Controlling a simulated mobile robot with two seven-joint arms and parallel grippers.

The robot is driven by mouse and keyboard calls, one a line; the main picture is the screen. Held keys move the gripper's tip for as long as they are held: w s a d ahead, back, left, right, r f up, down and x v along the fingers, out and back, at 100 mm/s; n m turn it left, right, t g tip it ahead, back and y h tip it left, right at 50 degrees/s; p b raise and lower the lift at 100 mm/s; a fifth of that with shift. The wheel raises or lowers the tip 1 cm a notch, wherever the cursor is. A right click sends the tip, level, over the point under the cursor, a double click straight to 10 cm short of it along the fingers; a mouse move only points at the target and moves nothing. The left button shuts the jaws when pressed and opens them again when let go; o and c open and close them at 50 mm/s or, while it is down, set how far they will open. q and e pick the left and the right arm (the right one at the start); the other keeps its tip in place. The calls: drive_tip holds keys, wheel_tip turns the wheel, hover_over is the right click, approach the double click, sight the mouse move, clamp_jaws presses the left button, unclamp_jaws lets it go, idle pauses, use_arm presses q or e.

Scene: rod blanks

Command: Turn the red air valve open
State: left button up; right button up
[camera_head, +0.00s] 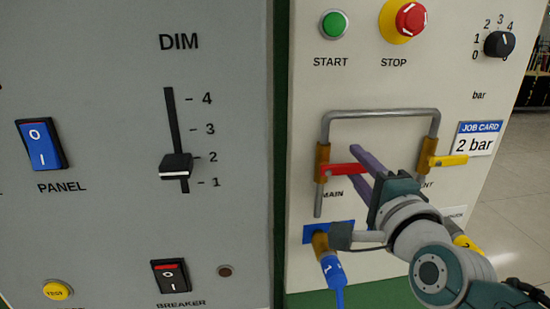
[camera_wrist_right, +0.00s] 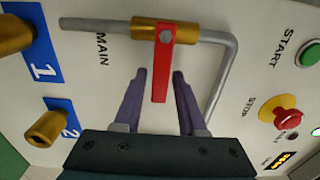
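The red valve handle (camera_head: 343,169) sits on a brass valve body (camera_head: 322,160) on the left leg of the grey pipe, above the label MAIN. It points right, crosswise to the pipe. In the right wrist view the red handle (camera_wrist_right: 163,75) hangs between the two purple fingers, with a gap on each side. My right gripper (camera_head: 359,158) is open around the handle, its fingers reaching to the panel from the right; it also shows in the right wrist view (camera_wrist_right: 159,82). My left gripper is not in view.
A yellow handle (camera_head: 447,161) on the right pipe leg is close to my right gripper. The grey pipe (camera_head: 380,114) arches above. A blue plug (camera_head: 333,270) is below. The job card (camera_head: 478,139) reads 2 bar. A red stop button (camera_head: 411,19) is higher up.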

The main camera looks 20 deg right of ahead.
clamp_jaws()
idle(1.1)
